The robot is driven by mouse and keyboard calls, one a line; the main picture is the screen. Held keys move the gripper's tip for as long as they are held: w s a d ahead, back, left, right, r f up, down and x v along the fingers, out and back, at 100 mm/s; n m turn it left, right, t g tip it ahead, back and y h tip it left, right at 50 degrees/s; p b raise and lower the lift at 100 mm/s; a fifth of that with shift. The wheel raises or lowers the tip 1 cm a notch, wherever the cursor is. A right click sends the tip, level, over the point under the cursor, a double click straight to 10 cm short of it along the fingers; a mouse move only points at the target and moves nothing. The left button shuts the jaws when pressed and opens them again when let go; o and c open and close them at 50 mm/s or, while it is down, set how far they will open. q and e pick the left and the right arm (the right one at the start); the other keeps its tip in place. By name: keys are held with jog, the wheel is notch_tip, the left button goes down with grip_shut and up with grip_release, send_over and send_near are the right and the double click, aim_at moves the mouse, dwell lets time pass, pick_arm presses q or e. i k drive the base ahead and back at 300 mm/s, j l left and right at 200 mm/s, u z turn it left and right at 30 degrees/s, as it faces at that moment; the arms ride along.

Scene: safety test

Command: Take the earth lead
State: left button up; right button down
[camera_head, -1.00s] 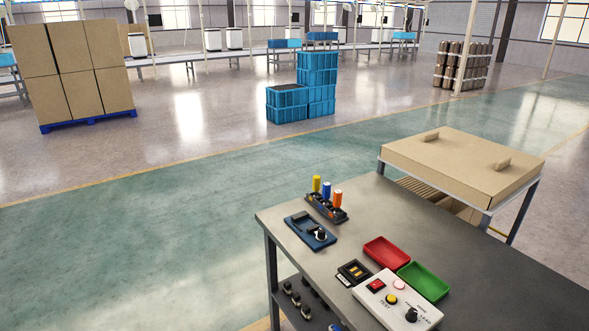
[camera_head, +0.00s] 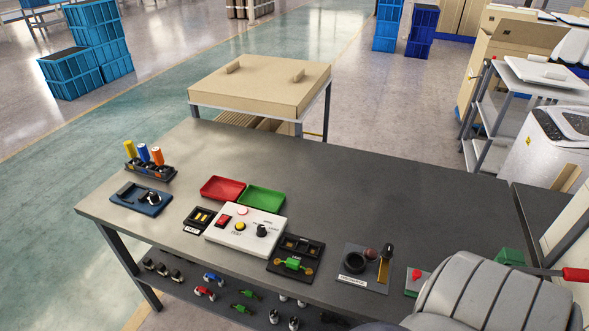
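A grey workbench (camera_head: 350,180) fills the middle of the head view. A green piece with brass-coloured ends (camera_head: 292,264) lies in a black holder (camera_head: 309,247) at its front edge. Small green pieces (camera_head: 246,293), red pieces (camera_head: 204,292) and blue pieces (camera_head: 213,278) sit on the shelf below. I cannot tell which of these, if any, is the earth lead. A white test box (camera_head: 215,234) with a red switch, yellow button and black knob stands beside the holder. Neither of my grippers is in view.
Red tray (camera_head: 222,188) and green tray (camera_head: 261,198) lie behind the box. A dark plate with a black ring (camera_head: 355,263) lies right of the holder. A large grey ribbed body (camera_head: 490,295) covers the bench's front right. The bench's back right is clear.

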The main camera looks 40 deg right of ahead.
aim_at(291, 263)
jog(key=z, duration=1.3)
